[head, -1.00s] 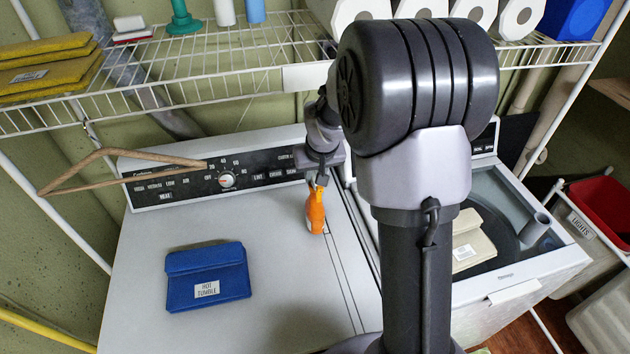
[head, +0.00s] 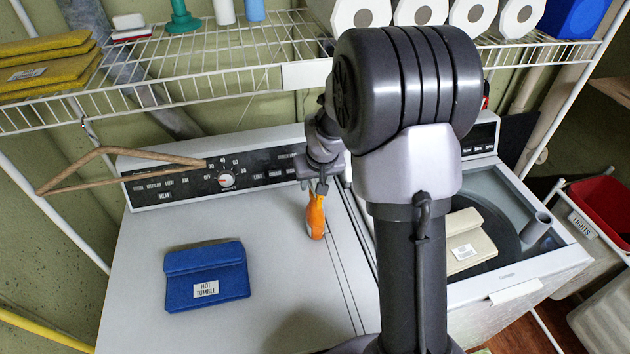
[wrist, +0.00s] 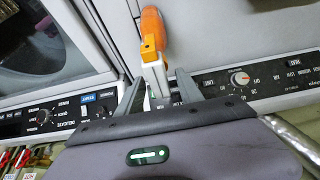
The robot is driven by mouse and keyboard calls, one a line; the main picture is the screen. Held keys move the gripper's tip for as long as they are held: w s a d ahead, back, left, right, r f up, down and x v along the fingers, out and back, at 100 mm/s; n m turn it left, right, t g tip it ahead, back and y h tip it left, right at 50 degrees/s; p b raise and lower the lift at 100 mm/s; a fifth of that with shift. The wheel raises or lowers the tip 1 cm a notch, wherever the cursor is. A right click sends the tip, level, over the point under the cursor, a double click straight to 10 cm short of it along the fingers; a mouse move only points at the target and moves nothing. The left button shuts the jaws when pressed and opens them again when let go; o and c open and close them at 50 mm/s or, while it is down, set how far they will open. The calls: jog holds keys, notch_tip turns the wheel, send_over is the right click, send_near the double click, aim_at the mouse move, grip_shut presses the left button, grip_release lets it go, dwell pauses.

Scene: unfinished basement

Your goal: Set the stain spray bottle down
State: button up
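The stain spray bottle (head: 316,217) is orange with a paler part, and it is on the white dryer top (head: 270,265), near the right edge and in front of the control panel. It also shows in the wrist view (wrist: 152,32), with its pale part reaching back between the fingers. My gripper (head: 318,189) is at the bottle's upper end in the head view. Its two fingers (wrist: 161,82) are spread apart, one on each side of the bottle, with gaps visible. The bottle's base contact is too small to judge clearly.
A blue "HOT TUMBLE" pouch (head: 206,274) lies on the dryer to the left. A wooden hanger (head: 120,168) is by the panel. A wire shelf (head: 200,75) runs above. The washer (head: 530,262) at right has a cream pouch (head: 466,241). The dryer's front middle is clear.

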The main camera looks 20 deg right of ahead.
jog(key=shift+r+p, duration=0.3)
jog(key=shift+r, duration=0.1)
jog(key=p+v, duration=0.1)
jog(key=v, duration=1.1)
jog(key=s+a+r+m+y, duration=0.1)
jog(key=s+a+r, duration=0.65)
jog(key=s, duration=0.25)
jog(key=s+a+y, duration=0.1)
jog(key=s+a, duration=0.3)
jog(key=s, duration=0.3)
jog(key=s+a+m+t+y, duration=0.1)
jog(key=s+a, duration=0.3)
jog(key=s, duration=0.2)
jog(key=shift+s+r, duration=0.35)
jog(key=shift+r, duration=0.05)
